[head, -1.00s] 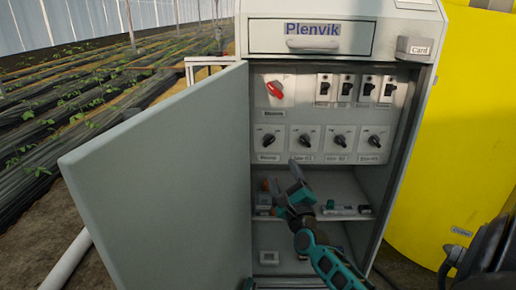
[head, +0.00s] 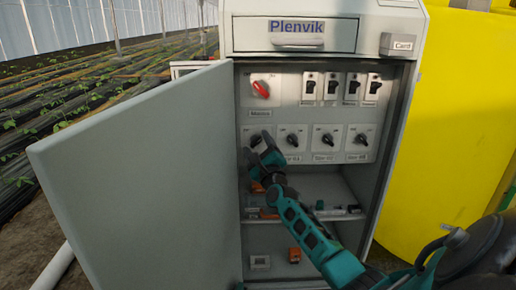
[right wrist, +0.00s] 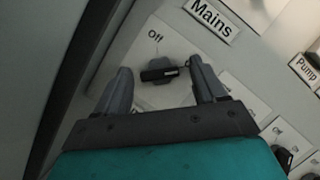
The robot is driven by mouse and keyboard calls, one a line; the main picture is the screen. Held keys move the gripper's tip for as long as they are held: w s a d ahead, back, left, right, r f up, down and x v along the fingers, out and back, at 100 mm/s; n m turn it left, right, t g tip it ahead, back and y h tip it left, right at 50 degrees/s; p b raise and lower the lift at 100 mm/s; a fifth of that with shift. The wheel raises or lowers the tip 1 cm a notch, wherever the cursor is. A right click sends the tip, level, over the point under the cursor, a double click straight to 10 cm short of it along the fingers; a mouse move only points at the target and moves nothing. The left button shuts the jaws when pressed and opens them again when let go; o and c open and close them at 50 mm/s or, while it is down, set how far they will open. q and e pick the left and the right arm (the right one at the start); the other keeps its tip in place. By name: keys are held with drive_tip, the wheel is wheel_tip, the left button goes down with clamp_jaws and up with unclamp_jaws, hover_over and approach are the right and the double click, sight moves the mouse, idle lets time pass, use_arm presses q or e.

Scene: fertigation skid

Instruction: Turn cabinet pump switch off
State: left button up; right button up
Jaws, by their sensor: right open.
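The open control cabinet (head: 394,150) has a red rotary switch (head: 261,89) with a "Mains" label (right wrist: 211,20) below it. Several toggle switches (head: 333,87) stand to its right; one label beside them reads "Pump" (right wrist: 308,70). Below is a row of black rotary knobs (head: 292,141). My right gripper (head: 262,148) is at the leftmost knob, partly covering it. In the right wrist view this black knob (right wrist: 160,72) sits between the open fingers, below the word "Off". Its handle lies nearly level there. Its own label is hidden. My left gripper is not in view.
The cabinet door (head: 140,170) stands open on the left, close beside my right gripper. Shelves below the panel hold small parts, including an orange one (head: 294,254). A yellow tank (head: 450,120) stands right of the cabinet.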

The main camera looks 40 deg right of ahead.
drive_tip(key=c, duration=1.1)
drive_tip(key=shift+o, duration=0.2)
